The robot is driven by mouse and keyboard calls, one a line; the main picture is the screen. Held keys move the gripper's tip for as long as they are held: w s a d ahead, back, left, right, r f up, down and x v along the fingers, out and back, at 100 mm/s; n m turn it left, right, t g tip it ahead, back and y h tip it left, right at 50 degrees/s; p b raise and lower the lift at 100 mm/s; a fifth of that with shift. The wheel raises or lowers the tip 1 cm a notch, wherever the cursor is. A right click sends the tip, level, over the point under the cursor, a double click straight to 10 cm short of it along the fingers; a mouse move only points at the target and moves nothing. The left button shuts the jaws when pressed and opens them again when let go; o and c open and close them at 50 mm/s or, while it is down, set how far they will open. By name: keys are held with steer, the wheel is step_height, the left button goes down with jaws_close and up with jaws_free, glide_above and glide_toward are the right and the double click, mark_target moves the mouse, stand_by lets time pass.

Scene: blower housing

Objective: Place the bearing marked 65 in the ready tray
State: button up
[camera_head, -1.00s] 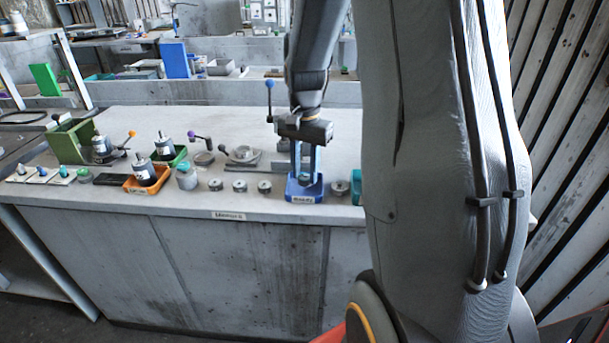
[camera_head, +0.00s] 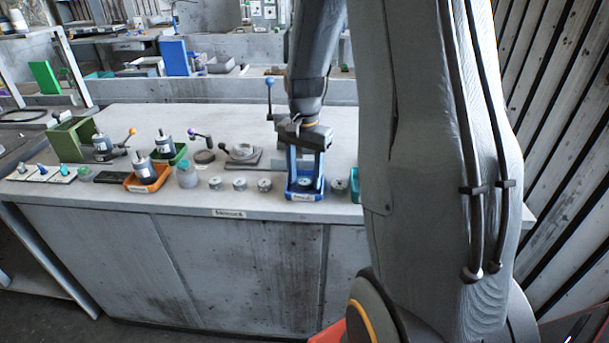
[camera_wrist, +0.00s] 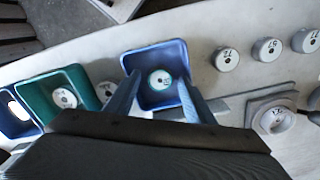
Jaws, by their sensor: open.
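The blue tray (camera_head: 304,197) stands near the bench's front edge, with a front label too small to read surely. A round metal bearing (camera_wrist: 160,79) lies flat inside this tray in the wrist view; its number is too small to read surely. It also shows in the head view (camera_head: 305,182). My gripper (camera_wrist: 161,92) is open over the tray, one blue finger on each side of the bearing and apart from it. Several similar bearings stand in a row left of the tray in the head view, one of them marked 67 or similar (camera_wrist: 267,49).
A teal tray (camera_wrist: 42,87) holding a round part stands on the other side, with another loose bearing (camera_head: 340,186) between it and the blue tray. A grey fixture (camera_head: 242,153) sits behind the row. An orange tray (camera_head: 148,185) and a green tray hold motors further left.

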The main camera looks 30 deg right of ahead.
mark_target(304, 181)
step_height(304, 181, up, 12)
steer(key=b, duration=0.2)
steer(key=s+a+f+n, duration=1.1)
steer(key=s+a, duration=0.4)
steer(key=shift+n+t, duration=0.3)
steer(key=shift+t, duration=0.1)
steer(key=shift+s, duration=0.1)
